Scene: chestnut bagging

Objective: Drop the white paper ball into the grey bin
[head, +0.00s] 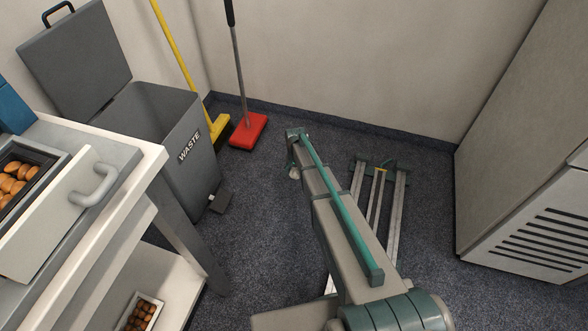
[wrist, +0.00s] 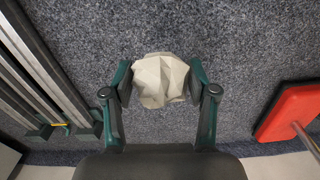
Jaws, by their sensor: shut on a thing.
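The white paper ball (wrist: 160,82) is crumpled and sits between the two fingers of my gripper (wrist: 161,85) in the wrist view. My gripper is shut on it, with carpet below. In the head view a small pale part of the ball (head: 294,172) shows below the end of my arm; the fingers there are mostly hidden. The grey bin (head: 165,135), marked WASTE, stands at the left with its lid (head: 75,55) tipped up and open. The ball is to the right of the bin, apart from it. The bin's inside is mostly out of sight.
A red broom (head: 249,130) and a yellow broom (head: 219,128) lean at the back wall beside the bin. A table (head: 145,165) with a chestnut drawer (head: 55,215) stands in front of the bin. A beige cabinet (head: 525,190) is at the right.

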